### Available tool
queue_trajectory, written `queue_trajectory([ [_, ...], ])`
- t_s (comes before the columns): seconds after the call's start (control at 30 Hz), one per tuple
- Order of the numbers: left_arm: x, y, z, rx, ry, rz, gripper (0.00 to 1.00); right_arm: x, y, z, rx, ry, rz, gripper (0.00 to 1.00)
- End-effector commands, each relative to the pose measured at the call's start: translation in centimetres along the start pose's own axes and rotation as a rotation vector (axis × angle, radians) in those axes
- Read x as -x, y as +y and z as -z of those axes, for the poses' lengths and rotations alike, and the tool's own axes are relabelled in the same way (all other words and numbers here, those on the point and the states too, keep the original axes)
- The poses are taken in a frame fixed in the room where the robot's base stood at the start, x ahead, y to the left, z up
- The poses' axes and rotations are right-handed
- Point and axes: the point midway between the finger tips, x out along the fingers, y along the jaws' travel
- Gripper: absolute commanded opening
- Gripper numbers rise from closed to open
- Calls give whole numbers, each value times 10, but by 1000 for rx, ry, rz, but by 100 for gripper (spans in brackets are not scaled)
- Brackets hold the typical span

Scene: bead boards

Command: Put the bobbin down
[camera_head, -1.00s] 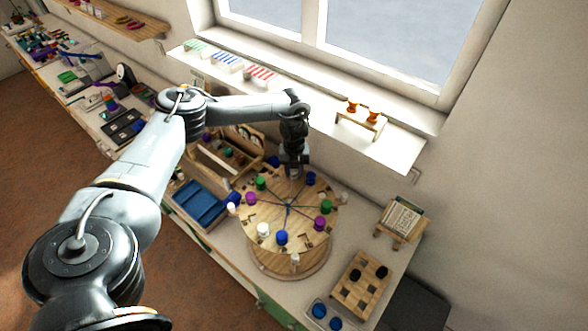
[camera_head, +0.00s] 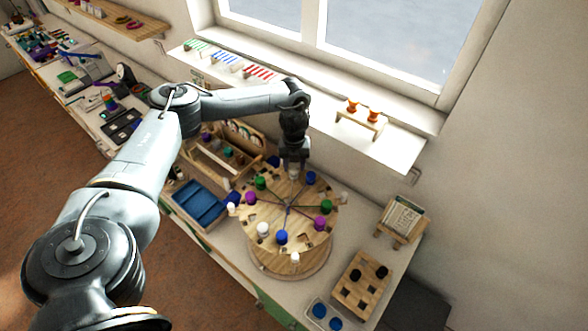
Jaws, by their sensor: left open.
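A round wooden board (camera_head: 270,215) stands on the bench with several coloured bobbins around its top. They include a green bobbin (camera_head: 260,183), a purple bobbin (camera_head: 250,198), a white bobbin (camera_head: 263,229), a blue bobbin (camera_head: 281,237), another blue bobbin (camera_head: 310,178) and a green bobbin (camera_head: 325,207). Thin strands cross the board's middle. My left gripper (camera_head: 293,178) points down over the board's far edge, between the far green and blue bobbins. It is open. Its fingertips are small here, and I see no bobbin between them. My right gripper is not in view.
A blue tray (camera_head: 200,204) lies left of the board, with a wooden rack (camera_head: 215,165) behind it. A holed wooden block (camera_head: 360,285) and a small tray with blue pieces (camera_head: 326,315) are at the front right. A small wooden stand (camera_head: 400,222) is at the right.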

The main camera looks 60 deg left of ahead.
Motion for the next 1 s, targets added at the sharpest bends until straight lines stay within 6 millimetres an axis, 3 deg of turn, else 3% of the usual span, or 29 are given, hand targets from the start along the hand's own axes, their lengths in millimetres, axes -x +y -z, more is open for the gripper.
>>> queue_trajectory([
  [0.17, 34, 0, -1, 1, -3, 4, 46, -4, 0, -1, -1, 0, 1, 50],
  [0.2, 48, -1, -1, 0, -3, 3, 46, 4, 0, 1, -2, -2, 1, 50],
  [0.4, 78, 0, -1, 0, -2, 2, 46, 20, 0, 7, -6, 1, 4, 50],
  [0.6, 91, 0, 0, 0, -1, 1, 46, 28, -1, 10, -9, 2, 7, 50],
  [1.0, 92, 0, 0, 1, 0, 0, 46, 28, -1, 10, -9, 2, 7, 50],
])
